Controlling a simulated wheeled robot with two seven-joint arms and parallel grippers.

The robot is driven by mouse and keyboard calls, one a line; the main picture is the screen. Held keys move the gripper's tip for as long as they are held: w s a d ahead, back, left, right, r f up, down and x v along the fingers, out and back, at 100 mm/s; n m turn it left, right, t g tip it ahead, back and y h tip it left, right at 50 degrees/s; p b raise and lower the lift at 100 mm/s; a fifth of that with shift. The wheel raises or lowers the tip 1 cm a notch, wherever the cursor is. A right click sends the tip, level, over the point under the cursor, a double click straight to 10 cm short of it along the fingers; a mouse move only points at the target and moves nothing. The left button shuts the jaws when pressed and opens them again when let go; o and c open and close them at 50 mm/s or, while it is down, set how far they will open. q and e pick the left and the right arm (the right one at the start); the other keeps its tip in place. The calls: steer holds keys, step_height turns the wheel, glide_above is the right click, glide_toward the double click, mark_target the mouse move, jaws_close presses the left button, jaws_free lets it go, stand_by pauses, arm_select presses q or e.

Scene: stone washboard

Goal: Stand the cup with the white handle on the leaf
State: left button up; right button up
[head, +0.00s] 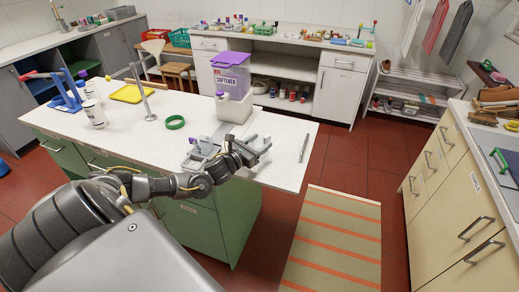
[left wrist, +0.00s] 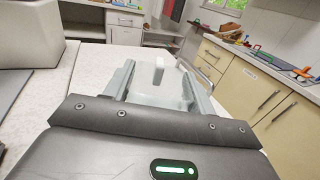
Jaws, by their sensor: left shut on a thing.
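My left gripper (head: 256,147) is low over the right part of the white worktop (head: 285,176). The gripper is shut on this cup. Its lower part is hidden by the gripper body, so I cannot tell whether it touches the worktop. The overhanging right end of the worktop may be the leaf; its joint is not clear. My right gripper is not in view.
A softener container (head: 232,82) stands behind my gripper, with a small grey device (head: 200,152) to the left. The worktop's front right corner is clear.

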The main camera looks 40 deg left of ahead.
arm_select(q)
step_height(320, 180, down, 2)
steer(key=shift+w+f+p, duration=0.15)
steer(key=shift+p, duration=0.45)
steer(key=shift+f, duration=0.5)
steer(key=o, duration=0.5)
steer(key=shift+f, duration=0.15)
steer(key=o, duration=0.4)
steer(key=shift+o, duration=0.2)
